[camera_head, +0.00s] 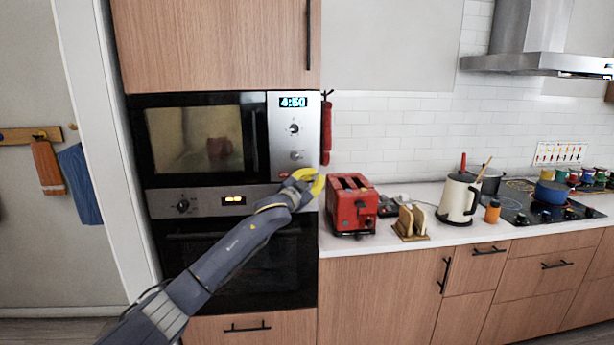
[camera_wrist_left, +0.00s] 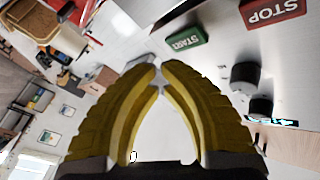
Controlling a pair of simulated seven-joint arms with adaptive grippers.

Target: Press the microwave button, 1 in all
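The microwave (camera_head: 200,140) is built into the tall cabinet, with a dark glass door and a steel control panel (camera_head: 293,125) at its right. In the left wrist view the panel carries a green START button (camera_wrist_left: 186,40) and a red STOP button (camera_wrist_left: 272,10). My left gripper (camera_head: 318,184) is at the lower right of the panel, its yellow fingers hiding part of it. In the wrist view the fingertips (camera_wrist_left: 161,68) come together with nothing between them, just below START in the picture. Contact with the button cannot be told. My right gripper is out of view.
An oven (camera_head: 210,265) sits below the microwave. A red toaster (camera_head: 351,205) stands on the counter close to the right of my gripper. A toast rack (camera_head: 411,222) and a white kettle (camera_head: 458,198) stand farther right. A red mitt (camera_head: 326,135) hangs beside the panel.

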